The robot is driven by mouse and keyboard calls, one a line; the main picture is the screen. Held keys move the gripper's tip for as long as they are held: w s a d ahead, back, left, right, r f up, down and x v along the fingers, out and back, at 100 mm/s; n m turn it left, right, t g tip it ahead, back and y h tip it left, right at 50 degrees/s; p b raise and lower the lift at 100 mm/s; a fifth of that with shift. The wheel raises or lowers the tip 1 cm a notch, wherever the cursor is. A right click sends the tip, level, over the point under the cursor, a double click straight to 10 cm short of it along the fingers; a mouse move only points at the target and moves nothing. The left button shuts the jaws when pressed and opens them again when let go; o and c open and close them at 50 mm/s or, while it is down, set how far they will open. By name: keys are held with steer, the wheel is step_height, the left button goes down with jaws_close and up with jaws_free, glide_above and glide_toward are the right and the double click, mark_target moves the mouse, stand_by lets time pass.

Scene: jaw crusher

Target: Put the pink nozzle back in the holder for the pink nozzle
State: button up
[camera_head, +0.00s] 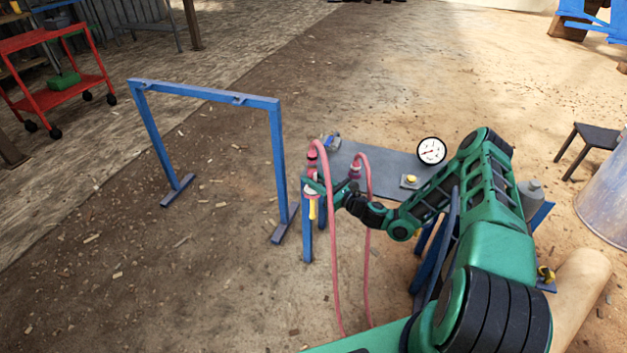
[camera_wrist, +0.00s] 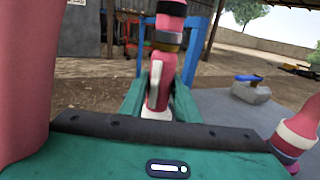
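A pink nozzle (camera_wrist: 160,88) with dark and yellowish bands and a white lever stands upright between the green fingers of my gripper (camera_wrist: 160,105) in the wrist view. The fingers appear closed on its lower body. In the head view this nozzle (camera_head: 312,160) is at the top of a pink hose, beside a blue post (camera_head: 307,240), with my gripper (camera_head: 322,196) reaching in from the right. I cannot tell whether the nozzle sits in a holder there. A second pink nozzle (camera_head: 355,171) stands just right; it shows in the wrist view (camera_wrist: 298,135) with a white band.
A grey table (camera_head: 380,168) with a gauge (camera_head: 431,151) and a yellow button box (camera_head: 410,181) lies behind my gripper. A blue frame (camera_head: 205,92) stands to the left. Pink hoses (camera_head: 333,270) hang down in front. Open ground lies left.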

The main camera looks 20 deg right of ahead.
steer(key=o, duration=0.3)
steer(key=v, duration=1)
steer(key=shift+s+d, duration=0.2)
steer(key=shift+s, duration=0.1)
steer(key=shift+a, duration=0.1)
